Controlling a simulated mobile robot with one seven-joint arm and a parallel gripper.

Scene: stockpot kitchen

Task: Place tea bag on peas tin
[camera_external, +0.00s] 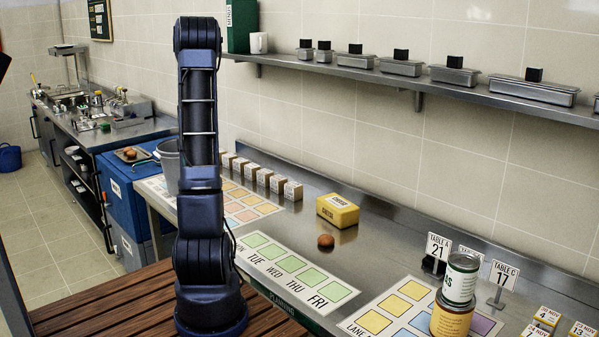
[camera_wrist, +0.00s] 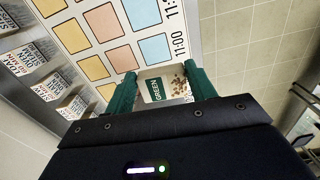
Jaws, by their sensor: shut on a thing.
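My gripper (camera_wrist: 163,82) shows in the wrist view with its two green fingers on either side of the tea bag (camera_wrist: 156,91), a pale packet with a green label reading "GREEN". The fingers are shut on it. In the external view my arm hides the gripper and the tea bag. Two tins stand stacked at the right front of the steel counter. The upper one, white and green, looks like the peas tin (camera_external: 459,281), though its label is not fully readable. The lower tin (camera_external: 451,318) is yellow.
A cheese box (camera_external: 338,211) and a brown round item (camera_external: 325,241) stand mid-counter. Table signs (camera_external: 438,247) stand close behind the tins. Small boxes (camera_external: 265,177) line the wall, also visible in the wrist view (camera_wrist: 47,86). A wall shelf (camera_external: 418,84) overhangs the counter.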

